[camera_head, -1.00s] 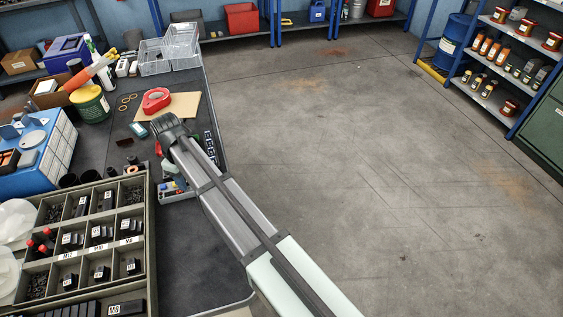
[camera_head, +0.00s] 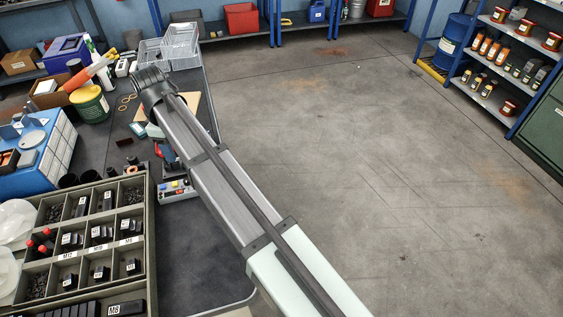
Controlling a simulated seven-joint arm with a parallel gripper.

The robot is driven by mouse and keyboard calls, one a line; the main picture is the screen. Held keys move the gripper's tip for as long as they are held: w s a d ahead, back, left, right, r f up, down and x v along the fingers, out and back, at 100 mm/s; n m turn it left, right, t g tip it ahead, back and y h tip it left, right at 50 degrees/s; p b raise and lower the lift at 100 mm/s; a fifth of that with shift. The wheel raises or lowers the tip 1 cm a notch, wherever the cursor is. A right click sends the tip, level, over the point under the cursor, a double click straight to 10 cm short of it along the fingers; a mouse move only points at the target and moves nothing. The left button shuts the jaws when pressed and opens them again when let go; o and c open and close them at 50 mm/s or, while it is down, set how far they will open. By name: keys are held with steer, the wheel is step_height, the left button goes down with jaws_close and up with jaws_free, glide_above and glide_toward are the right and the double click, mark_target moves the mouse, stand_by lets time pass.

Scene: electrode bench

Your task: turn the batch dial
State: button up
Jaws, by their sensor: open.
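The dark end of my arm, with my gripper (camera_head: 149,84), is over the back part of the dark bench (camera_head: 190,262), beside the tan board (camera_head: 190,102). Its fingertips are hidden or too small to make out, and I see nothing held. A small grey control box (camera_head: 178,192) with several coloured buttons or knobs sits on the bench, left of my arm and nearer than my gripper. My arm covers part of it. I cannot tell which part of it, if any, is the batch dial.
A compartment tray (camera_head: 148,230) of black parts fills the near left. A blue case (camera_head: 50,160), a green tub with a yellow lid (camera_head: 90,103) and wire baskets (camera_head: 182,45) stand around the bench. Open floor (camera_head: 370,150) lies to the right.

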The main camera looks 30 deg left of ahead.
steer(key=w+d+f+m, duration=0.3)
steer(key=w+d+f, duration=0.4)
steer(key=w+d, duration=0.3)
steer(key=w+d+f+m, duration=0.4)
steer(key=w+d+f, duration=0.3)
steer(key=d, duration=0.6)
steer(key=w, duration=0.2)
steer(key=shift+w+m, duration=0.3)
steer(key=shift+w, duration=0.05)
steer(key=shift+d+r, duration=0.1)
